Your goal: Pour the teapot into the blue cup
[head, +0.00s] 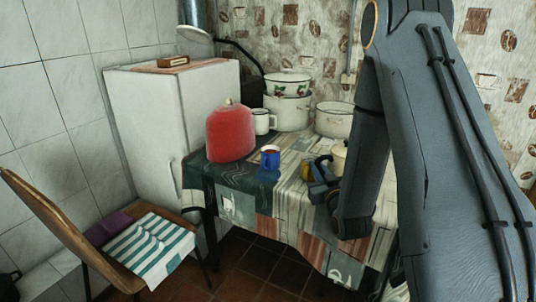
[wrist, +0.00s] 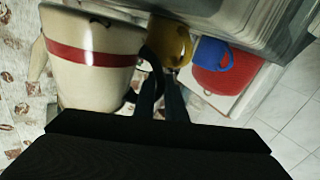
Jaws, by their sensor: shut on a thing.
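The teapot is cream with a red band and a black handle; it fills the left of the wrist view (wrist: 95,60). In the head view only a cream part of it (head: 339,156) shows beside my arm. My gripper (wrist: 160,92) is shut on the black handle; in the head view it is a dark shape (head: 320,183) over the table's right part. The blue cup (head: 270,159) stands upright on the table, left of my gripper; it also shows in the wrist view (wrist: 213,60). I cannot tell whether the teapot touches the table.
A yellow mug (wrist: 170,42) is close by the teapot. A large red cover (head: 229,135) stands left of the blue cup. A white mug (head: 262,122) and white pots (head: 288,108) stand behind. The cloth-covered table (head: 248,185) is clear in front of the cup.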

